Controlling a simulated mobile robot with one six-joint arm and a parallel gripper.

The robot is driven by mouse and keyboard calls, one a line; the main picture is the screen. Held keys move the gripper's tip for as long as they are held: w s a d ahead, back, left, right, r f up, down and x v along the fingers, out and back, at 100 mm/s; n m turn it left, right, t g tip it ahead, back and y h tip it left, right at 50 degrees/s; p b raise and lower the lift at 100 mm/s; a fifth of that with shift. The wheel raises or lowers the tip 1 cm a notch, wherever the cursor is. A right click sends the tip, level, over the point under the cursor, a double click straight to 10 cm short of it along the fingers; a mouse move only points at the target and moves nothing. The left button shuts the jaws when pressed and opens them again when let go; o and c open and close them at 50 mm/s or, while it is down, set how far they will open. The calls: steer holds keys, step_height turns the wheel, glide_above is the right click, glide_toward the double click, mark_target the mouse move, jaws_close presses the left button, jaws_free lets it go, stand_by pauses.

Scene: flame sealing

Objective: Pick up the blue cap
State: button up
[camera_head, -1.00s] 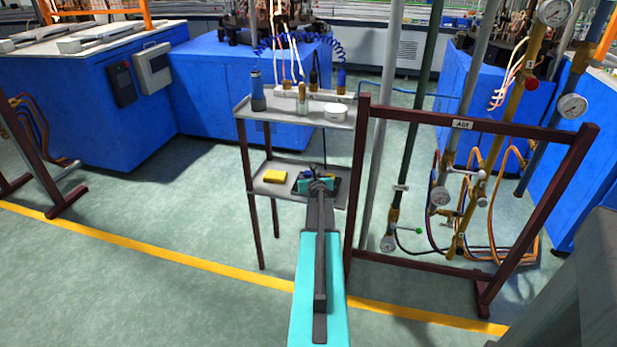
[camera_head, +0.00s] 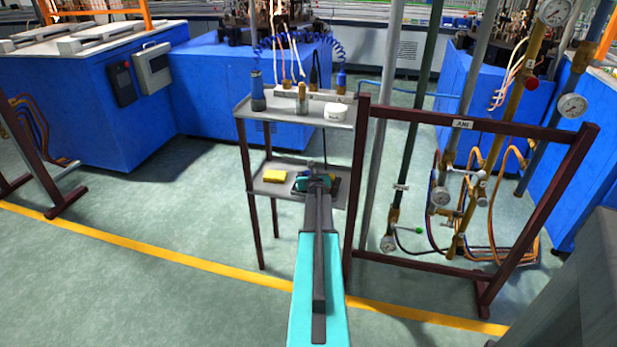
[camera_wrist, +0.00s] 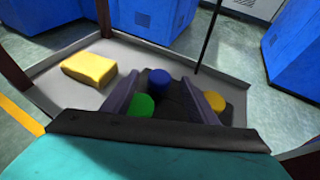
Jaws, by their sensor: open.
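The blue cap (camera_wrist: 159,79) is a short round cylinder on a dark pad (camera_wrist: 178,98) on the lower shelf. In the wrist view it shows between the tips of my gripper (camera_wrist: 160,84), apart from both fingers as far as I can see. A green cap (camera_wrist: 143,106) is closer to the camera, beside the left finger. A yellow cap (camera_wrist: 214,100) is to the right of the right finger. My gripper is open and empty. In the head view my gripper (camera_head: 315,175) is over the lower shelf and the blue cap cannot be made out behind it.
A yellow sponge-like block (camera_wrist: 89,69) lies left on the lower shelf (camera_head: 262,187). A dark red pipe frame (camera_head: 355,190) stands close on the right.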

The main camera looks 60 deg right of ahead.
steer(key=shift+x, duration=1.1)
steer(key=c, duration=1.1)
